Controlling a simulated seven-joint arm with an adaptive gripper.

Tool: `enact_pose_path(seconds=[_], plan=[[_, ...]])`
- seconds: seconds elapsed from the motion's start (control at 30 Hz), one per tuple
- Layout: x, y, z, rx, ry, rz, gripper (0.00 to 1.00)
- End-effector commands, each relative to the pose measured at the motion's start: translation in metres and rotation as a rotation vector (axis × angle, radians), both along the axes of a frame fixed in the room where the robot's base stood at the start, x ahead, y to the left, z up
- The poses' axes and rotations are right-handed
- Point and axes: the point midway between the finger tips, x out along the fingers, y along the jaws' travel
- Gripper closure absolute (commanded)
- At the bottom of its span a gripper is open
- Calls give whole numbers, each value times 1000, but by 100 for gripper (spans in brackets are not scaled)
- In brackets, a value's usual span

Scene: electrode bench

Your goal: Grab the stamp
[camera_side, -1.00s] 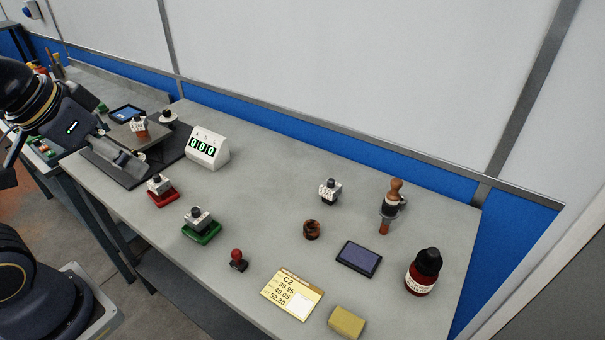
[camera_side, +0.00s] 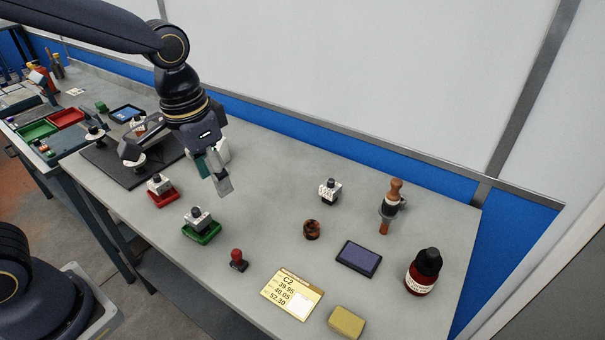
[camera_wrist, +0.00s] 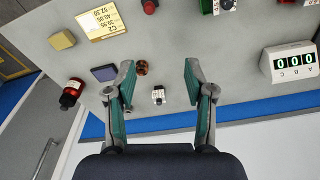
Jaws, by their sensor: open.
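A small stamp with a red knob and dark base (camera_side: 237,260) stands upright on the grey bench, near its front edge. Its red knob also shows at the top edge of the wrist view (camera_wrist: 149,6). My gripper (camera_side: 215,182) is open and empty, fingers pointing down, above the bench behind the red-knobbed stamp and apart from it. A purple ink pad (camera_side: 358,259) lies to the right of the stamp.
Near the stamp are a green tray with a block (camera_side: 202,233), a yellow card (camera_side: 292,295) and a brown ring (camera_side: 312,230). Farther right stand a wooden-handled tool (camera_side: 395,190), a dark red bottle (camera_side: 422,278) and a yellow sponge (camera_side: 346,322).

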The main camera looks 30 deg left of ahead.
Motion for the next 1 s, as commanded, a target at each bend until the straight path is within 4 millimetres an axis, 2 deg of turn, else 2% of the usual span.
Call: enact_pose_path(seconds=[0.03, 0.2, 0.37, 0.6, 0.7, 1.0], plan=[[1, -8, -13, 10, 41, -24, 46], [-4, -20, -39, 30, 112, -66, 46], [-6, -21, -65, 33, 119, -72, 46], [-6, -21, -122, 33, 119, -71, 46], [-6, -21, -139, 32, 116, -70, 46], [-6, -20, -167, 32, 116, -70, 46]])
